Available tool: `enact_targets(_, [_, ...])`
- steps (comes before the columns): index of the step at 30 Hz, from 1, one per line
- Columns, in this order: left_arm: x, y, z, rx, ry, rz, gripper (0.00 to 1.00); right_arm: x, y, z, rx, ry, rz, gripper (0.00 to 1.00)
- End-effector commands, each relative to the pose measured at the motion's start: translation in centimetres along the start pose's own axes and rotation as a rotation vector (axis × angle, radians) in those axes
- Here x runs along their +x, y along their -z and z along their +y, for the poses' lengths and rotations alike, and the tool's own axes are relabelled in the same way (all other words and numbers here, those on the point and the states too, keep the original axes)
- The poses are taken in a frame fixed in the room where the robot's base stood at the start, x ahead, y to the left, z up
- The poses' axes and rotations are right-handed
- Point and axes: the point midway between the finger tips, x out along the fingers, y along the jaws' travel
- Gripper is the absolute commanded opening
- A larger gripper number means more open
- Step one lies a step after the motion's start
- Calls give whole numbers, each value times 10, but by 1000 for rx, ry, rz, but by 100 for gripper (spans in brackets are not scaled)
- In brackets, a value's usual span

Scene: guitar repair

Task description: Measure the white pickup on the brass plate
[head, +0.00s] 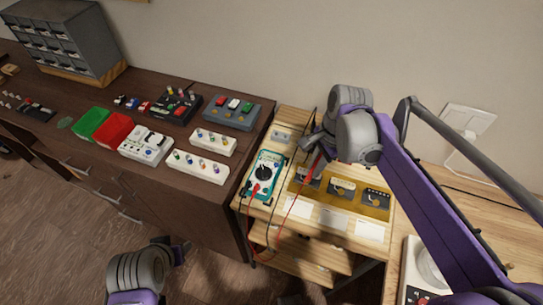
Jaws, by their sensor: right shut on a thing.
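A teal multimeter (264,176) with a dark dial lies on the light wooden bench, with a red lead plugged in at its lower end. The brass plate (343,206) lies right of it and carries several small dark pieces, among them one in the middle (341,187) and one at the right (375,198). My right gripper (313,158) is shut on a red probe (310,170) above the plate's left end. My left gripper (184,249) is open and empty, low over the floor.
White cards (333,218) lie along the plate's front. The dark bench at left holds coloured boxes such as a red one (114,130), white switch blocks (199,168) and a grey drawer cabinet (62,38). A white device (414,270) stands at lower right. Red and black leads hang over the bench front.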

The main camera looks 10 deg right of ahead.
Motion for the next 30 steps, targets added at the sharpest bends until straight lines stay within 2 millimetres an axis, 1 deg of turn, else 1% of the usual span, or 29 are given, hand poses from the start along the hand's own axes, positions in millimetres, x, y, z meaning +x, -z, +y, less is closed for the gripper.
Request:
enact_targets(7, [0, 0, 0, 0, 0, 0, 50, 0, 0, 0, 0, 0, 0, 0])
enact_targets(11, [-3, 3, 0, 0, 0, 2, 50, -4, -1, 0, 0, 0, 0, 0])
enact_targets(24, [-28, 26, 0, 0, 0, 21, 50, -44, -7, -3, 0, 3, 1, 0])
enact_targets(30, [-36, 35, 0, 0, 0, 29, 50, -59, -9, -4, 0, 1, 0, 0])
